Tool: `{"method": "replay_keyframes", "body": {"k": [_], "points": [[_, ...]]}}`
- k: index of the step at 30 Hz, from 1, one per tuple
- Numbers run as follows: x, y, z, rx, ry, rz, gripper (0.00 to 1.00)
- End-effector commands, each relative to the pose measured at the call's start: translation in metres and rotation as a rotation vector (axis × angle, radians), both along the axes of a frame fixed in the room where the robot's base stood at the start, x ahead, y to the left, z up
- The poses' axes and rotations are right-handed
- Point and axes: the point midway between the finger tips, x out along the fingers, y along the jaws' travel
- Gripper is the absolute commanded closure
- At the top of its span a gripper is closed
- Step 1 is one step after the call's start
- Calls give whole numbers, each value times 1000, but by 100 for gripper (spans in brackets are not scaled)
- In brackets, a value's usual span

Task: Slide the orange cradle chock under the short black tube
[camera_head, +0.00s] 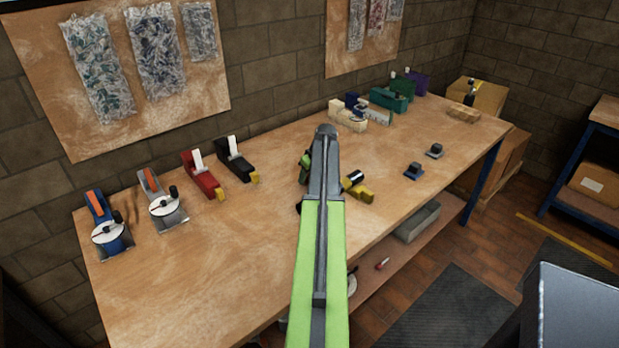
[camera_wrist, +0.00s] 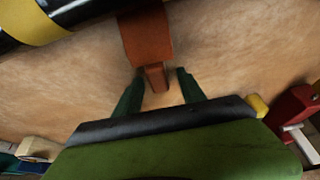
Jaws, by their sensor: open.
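The orange cradle chock (camera_wrist: 146,38) lies on the wooden bench in the wrist view, its narrow tab (camera_wrist: 155,78) pointing toward my gripper. My gripper (camera_wrist: 161,74) is open, with its two dark green fingers on either side of the tab and a gap at each side. A black tube with a yellow band (camera_wrist: 38,22) crosses the upper left of the wrist view, close to the chock's far end. In the head view a black and yellow tube end (camera_head: 352,179) shows right of my arm, by a yellow block (camera_head: 362,193). My arm hides the chock there.
The bench (camera_head: 235,260) is clear at front left. Tape dispensers, red (camera_head: 203,176) and black (camera_head: 236,160), stand along the back, with two dial tools (camera_head: 108,232) at left. Two small dark blocks (camera_head: 414,171) sit near the right front edge. Green and cream tools stand at the far end.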

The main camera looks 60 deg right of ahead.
Motion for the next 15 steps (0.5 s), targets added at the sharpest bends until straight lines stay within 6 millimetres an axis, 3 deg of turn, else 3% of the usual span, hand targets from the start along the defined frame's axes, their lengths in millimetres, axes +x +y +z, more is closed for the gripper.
{"method": "replay_keyframes", "body": {"k": [1,11,15], "points": [[0,0,0,0,0,0,57],[0,0,0,0,0,0,100],[0,0,0,0,0,0,100]]}}
